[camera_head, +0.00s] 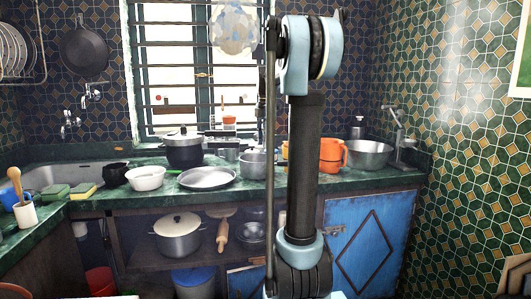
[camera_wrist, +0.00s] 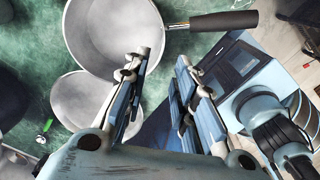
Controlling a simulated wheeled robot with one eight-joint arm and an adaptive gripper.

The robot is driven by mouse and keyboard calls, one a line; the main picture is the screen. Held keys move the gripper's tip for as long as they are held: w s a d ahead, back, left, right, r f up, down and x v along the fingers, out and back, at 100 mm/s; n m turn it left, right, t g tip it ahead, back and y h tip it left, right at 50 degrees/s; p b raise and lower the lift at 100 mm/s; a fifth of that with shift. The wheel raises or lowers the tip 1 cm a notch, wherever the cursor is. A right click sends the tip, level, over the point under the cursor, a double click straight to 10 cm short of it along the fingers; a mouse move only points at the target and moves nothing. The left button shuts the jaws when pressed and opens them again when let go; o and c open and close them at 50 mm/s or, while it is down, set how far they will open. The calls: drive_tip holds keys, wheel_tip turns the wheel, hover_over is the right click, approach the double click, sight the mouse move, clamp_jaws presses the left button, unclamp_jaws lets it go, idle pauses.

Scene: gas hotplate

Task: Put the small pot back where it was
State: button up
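A grey metal pot (camera_head: 252,167) stands on the green counter just left of my arm in the head view. In the wrist view, an empty grey pot (camera_wrist: 110,30) has a straight handle with a dark grip (camera_wrist: 225,21) pointing right. A second round grey vessel (camera_wrist: 75,105) sits just below it in that view, partly hidden by my gripper. I cannot tell for certain which one is the small pot. My gripper (camera_wrist: 163,62) is open, with its fingers apart and nothing between them, near the handled pot's rim. I cannot make out the fingertips clearly in the head view.
On the counter (camera_head: 275,188) are a dark lidded pot (camera_head: 184,150), a white bowl (camera_head: 146,178), a shallow metal plate (camera_head: 206,178), an orange jug (camera_head: 332,154) and a large metal bowl (camera_head: 367,157). A lidded pot (camera_head: 178,236) stands on the shelf below.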

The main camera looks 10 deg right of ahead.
drive_tip(key=s+a+f+m, duration=0.1)
drive_tip(key=s+f+m, duration=0.4)
drive_tip(key=s, duration=0.5)
drive_tip(key=s+a+f+m, duration=0.1)
drive_tip(key=s+f+m, duration=0.4)
drive_tip(key=s, duration=0.5)
drive_tip(key=s+f+m+t, duration=0.1)
drive_tip(key=s+f+m, duration=1.1)
drive_tip(key=s+f, duration=0.4)
drive_tip(key=shift+s+a+t, duration=0.4)
drive_tip(key=shift+s, duration=0.1)
drive_tip(key=shift+w+f, duration=0.25)
drive_tip(key=shift+w, duration=0.2)
